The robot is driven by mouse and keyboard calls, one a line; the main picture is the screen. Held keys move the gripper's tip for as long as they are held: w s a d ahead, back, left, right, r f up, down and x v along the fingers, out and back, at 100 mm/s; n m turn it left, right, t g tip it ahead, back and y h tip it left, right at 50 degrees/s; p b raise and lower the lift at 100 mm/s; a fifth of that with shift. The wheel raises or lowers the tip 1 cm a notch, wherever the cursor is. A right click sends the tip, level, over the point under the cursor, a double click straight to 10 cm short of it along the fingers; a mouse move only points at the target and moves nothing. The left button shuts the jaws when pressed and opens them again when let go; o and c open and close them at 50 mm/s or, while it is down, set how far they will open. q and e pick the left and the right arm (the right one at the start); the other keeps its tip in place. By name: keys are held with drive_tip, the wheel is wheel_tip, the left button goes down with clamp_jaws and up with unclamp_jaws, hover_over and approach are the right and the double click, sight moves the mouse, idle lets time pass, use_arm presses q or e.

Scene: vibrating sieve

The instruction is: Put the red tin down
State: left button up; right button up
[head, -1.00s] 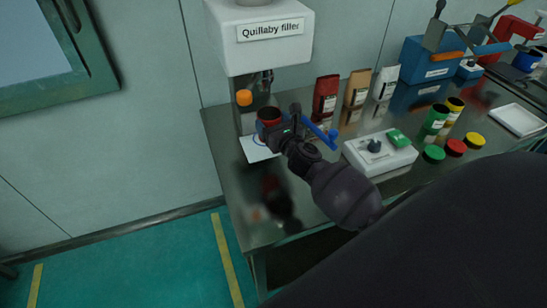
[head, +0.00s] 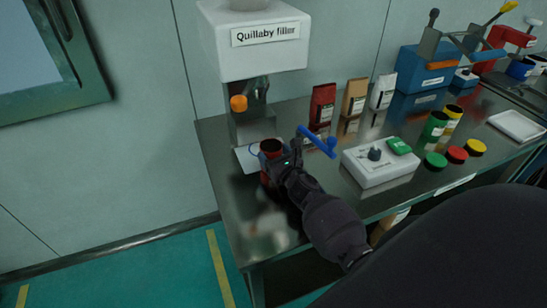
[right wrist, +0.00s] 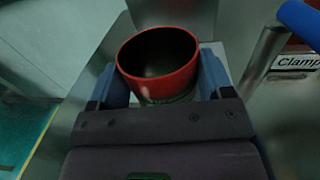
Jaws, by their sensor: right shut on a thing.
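The red tin (head: 270,148) is open at the top and upright, in front of the filler's white base plate (head: 246,159). My right gripper (head: 275,162) is shut on it. In the right wrist view the tin (right wrist: 158,72) sits between the two blue fingers of the gripper (right wrist: 161,88), with its dark inside showing. Its lower part is mostly hidden, so I cannot tell whether it touches the bench. My left gripper is not in view.
The Quillaby filler (head: 255,50) with an orange knob stands behind the tin. Several bags and tins stand further right. The bench (head: 228,205) is clear at front left.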

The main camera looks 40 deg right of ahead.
drive_tip(key=shift+f, duration=0.3)
drive_tip(key=o, duration=0.9)
drive_tip(key=shift+r, duration=0.1)
drive_tip(key=shift+o, duration=0.2)
drive_tip(key=shift+r, duration=0.1)
drive_tip(key=shift+s+r, duration=0.1)
drive_tip(key=shift+s, duration=0.05)
drive_tip(key=s, duration=0.4)
drive_tip(key=s+a, duration=0.1)
drive_tip(key=s, duration=0.6)
drive_tip(key=shift+s+a, duration=0.15)
drive_tip(key=shift+s, duration=0.2)
